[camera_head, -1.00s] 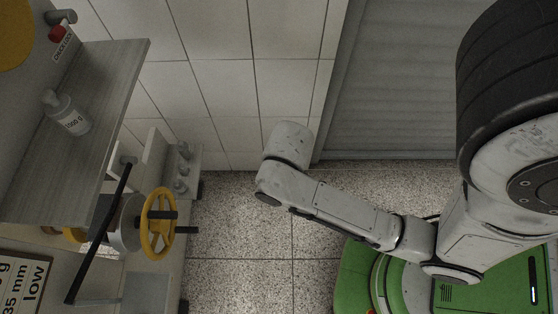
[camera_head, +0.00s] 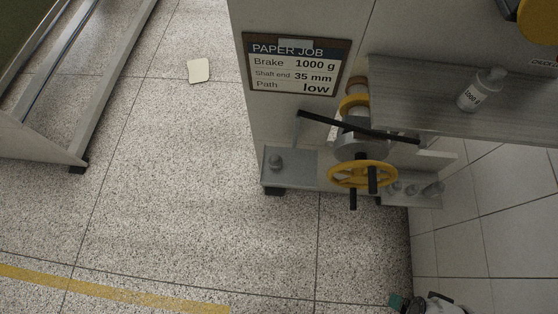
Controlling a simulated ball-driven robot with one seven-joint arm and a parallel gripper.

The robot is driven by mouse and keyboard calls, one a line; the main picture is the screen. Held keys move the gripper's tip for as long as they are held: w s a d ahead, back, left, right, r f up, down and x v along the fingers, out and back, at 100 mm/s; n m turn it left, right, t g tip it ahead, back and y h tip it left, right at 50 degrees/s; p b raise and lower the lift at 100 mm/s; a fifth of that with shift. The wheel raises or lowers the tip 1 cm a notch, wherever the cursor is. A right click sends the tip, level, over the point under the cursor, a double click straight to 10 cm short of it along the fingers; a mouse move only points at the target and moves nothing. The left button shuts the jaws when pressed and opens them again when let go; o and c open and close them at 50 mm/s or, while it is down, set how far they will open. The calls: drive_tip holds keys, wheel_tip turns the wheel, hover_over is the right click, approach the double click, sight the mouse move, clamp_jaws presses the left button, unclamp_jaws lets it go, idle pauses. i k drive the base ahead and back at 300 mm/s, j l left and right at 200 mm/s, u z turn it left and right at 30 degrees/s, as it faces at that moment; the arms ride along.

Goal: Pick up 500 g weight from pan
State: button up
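A larger grey weight labelled 1000 g (camera_head: 483,88) stands on the grey shelf (camera_head: 430,95) at the upper right. Several smaller grey weights (camera_head: 432,189) stand on a ledge right of the yellow handwheel (camera_head: 362,175). Part of my arm with a small teal piece, perhaps my gripper (camera_head: 397,300), shows at the bottom edge, well below and right of the pan. Its fingers cannot be made out.
A sign (camera_head: 293,66) reads brake 1000 g, shaft end 35 mm, path low. A black lever (camera_head: 350,126) slants above the handwheel. A pale sheet (camera_head: 198,70) lies on the speckled floor.

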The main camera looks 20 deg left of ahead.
sight(274, 162)
drive_tip(key=i+j+u, duration=0.15)
drive_tip(key=j, duration=0.3)
drive_tip(key=i+j+u, duration=0.1)
drive_tip(key=j, duration=0.3)
drive_tip(key=i+j+u, duration=0.15)
drive_tip(key=j, duration=0.25)
drive_tip(key=i+j+u, duration=0.15)
drive_tip(key=i+j, duration=0.15)
drive_tip(key=j, duration=0.1)
